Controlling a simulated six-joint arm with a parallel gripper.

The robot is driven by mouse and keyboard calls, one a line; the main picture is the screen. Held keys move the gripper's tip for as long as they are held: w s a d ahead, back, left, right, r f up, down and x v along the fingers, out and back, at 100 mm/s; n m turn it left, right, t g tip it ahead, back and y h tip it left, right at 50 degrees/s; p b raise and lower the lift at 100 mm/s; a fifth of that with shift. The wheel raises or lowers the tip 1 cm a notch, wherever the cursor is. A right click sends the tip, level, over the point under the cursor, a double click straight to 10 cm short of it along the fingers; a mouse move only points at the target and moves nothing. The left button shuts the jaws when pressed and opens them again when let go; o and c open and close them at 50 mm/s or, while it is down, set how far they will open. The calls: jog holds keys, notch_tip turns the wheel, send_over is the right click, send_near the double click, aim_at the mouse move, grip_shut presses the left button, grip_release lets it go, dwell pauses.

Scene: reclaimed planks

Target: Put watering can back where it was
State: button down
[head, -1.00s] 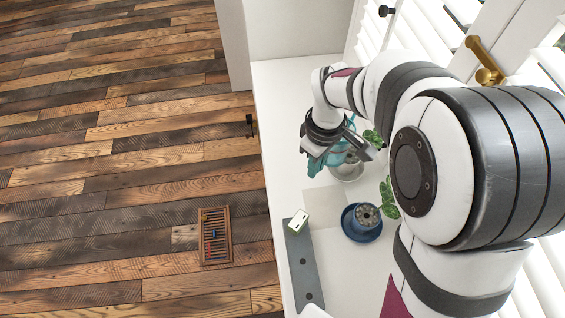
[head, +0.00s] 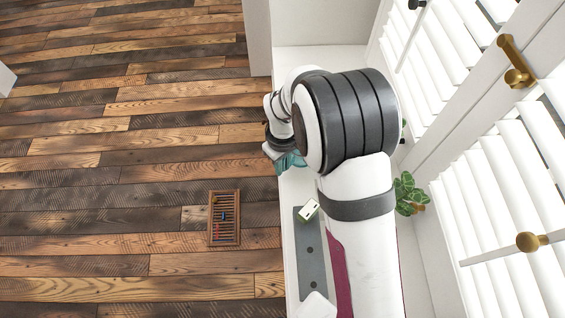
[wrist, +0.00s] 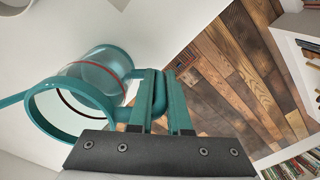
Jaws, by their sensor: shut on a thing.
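The watering can (wrist: 100,75) has a clear body with teal rims and a teal handle. In the wrist view it is at the left, tilted in the picture, with its handle between the two teal fingers of my gripper (wrist: 161,76). My gripper is shut on the handle. In the head view my gripper (head: 288,163) is at the left edge of the white counter, mostly behind my arm. The can's body cannot be made out there.
A grey strip (head: 310,268) with a small pale green-white box (head: 309,210) lies on the white counter. A leafy plant (head: 407,192) stands right of my arm, near the shuttered windows (head: 500,190). A wooden frame with coloured pieces (head: 224,218) lies on the plank floor.

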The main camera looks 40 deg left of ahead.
jog(key=c, duration=1.3)
grip_release()
jog(key=shift+f, duration=0.15)
jog(key=o, duration=0.4)
jog(key=shift+o, duration=0.2)
